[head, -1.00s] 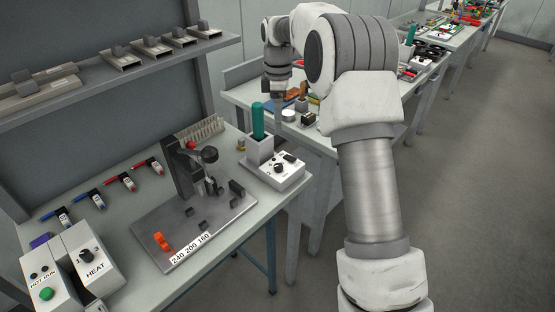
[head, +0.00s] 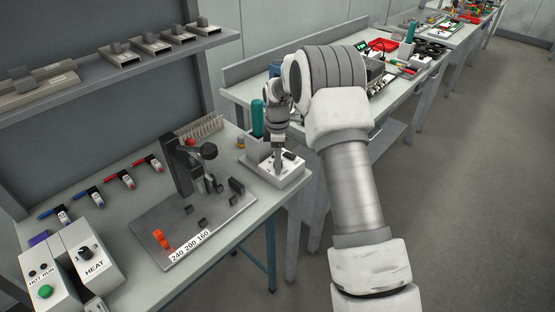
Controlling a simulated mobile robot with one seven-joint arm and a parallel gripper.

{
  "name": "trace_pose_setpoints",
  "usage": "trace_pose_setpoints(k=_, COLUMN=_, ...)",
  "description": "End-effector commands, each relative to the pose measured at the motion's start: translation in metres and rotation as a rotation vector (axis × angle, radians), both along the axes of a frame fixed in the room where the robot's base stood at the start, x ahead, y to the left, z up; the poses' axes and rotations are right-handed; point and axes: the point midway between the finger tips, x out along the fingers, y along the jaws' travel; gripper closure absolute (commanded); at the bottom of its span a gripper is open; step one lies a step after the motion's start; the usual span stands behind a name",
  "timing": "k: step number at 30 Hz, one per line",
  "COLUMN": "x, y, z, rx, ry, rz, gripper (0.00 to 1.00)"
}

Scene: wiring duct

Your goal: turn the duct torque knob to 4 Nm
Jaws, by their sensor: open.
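The white torque box (head: 289,178) stands at the right end of the near bench, beside a grey holder with a green-handled driver (head: 257,118). My gripper (head: 279,169) points down over the top of this box. Its fingers are small in the picture, and I cannot tell whether they touch the knob. The duct torque knob is hidden behind my gripper, so its setting cannot be read. A small dark part (head: 290,155) shows on the box top just right of my gripper.
A dark press (head: 185,165) on a grey plate (head: 168,212) stands left of the box. The white HEAT box (head: 92,262) has another dark knob, at the lower left. A shelf (head: 90,85) hangs above the bench. A second cluttered bench lies behind my arm.

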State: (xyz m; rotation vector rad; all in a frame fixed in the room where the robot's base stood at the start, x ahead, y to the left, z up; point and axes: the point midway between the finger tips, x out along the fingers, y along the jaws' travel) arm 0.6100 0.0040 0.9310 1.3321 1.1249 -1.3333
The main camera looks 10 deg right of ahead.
Motion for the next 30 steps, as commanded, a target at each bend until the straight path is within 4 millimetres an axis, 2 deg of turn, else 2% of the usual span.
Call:
trace_pose_setpoints(k=7, x=0.0001, y=0.0000, z=-0.0006, rx=0.000, ry=0.000, rz=0.000, gripper=0.33)
trace_pose_setpoints(k=18, x=0.0002, y=0.0000, z=-0.0002, rx=0.000, ry=-0.001, rz=0.000, gripper=1.00)
trace_pose_setpoints(k=30, x=0.0003, y=-0.0001, z=-0.0001, rx=0.000, ry=-0.001, rz=-0.036, gripper=1.00)
